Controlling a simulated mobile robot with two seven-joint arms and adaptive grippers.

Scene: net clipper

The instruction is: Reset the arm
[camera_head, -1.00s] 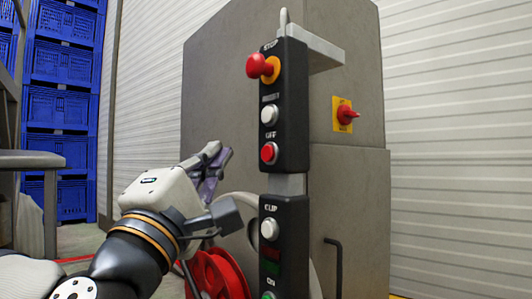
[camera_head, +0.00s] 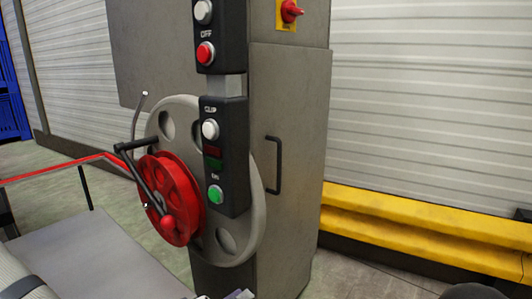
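My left arm (camera_head: 24,285) shows only in part at the bottom left corner. What looks like the tip of my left gripper (camera_head: 238,294) just enters at the bottom edge, in front of the machine's foot. Its fingers are mostly cut off, so I cannot tell if it is open or shut. It appears apart from the control panel (camera_head: 225,150). My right gripper is not in view; a dark rounded shape at the bottom right corner is too cut off to identify.
The grey clipper machine (camera_head: 290,170) stands in the middle, with a red reel (camera_head: 170,200) and crank at its left. The panel carries a green ON button (camera_head: 215,195) and a red OFF button (camera_head: 206,53). A yellow barrier (camera_head: 420,235) runs along the right wall.

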